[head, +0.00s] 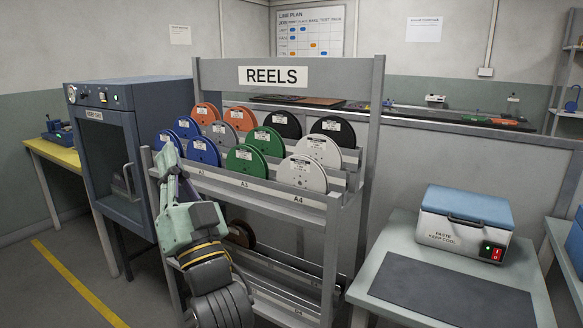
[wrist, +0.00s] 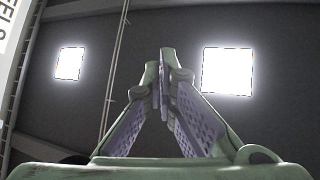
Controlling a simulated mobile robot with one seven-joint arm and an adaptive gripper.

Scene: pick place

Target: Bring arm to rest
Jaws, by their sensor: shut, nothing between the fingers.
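My gripper (head: 168,152) stands upright in front of the left end of the reel rack (head: 345,120), with its fingers pointing up. In the wrist view my gripper (wrist: 164,60) is shut, its fingertips together with nothing between them. Behind the fingers the wrist view shows the dark ceiling with two bright square lights. My arm is folded below the gripper in the head view and hides part of the rack's left side and lower shelves.
The rack holds orange, blue, green, black and white reels (head: 302,173). A dark blue cabinet (head: 100,92) stands at the left. A cooler box (head: 465,222) and a dark mat (head: 450,298) lie on a table (head: 395,245) at the right. Floor shows at the lower left.

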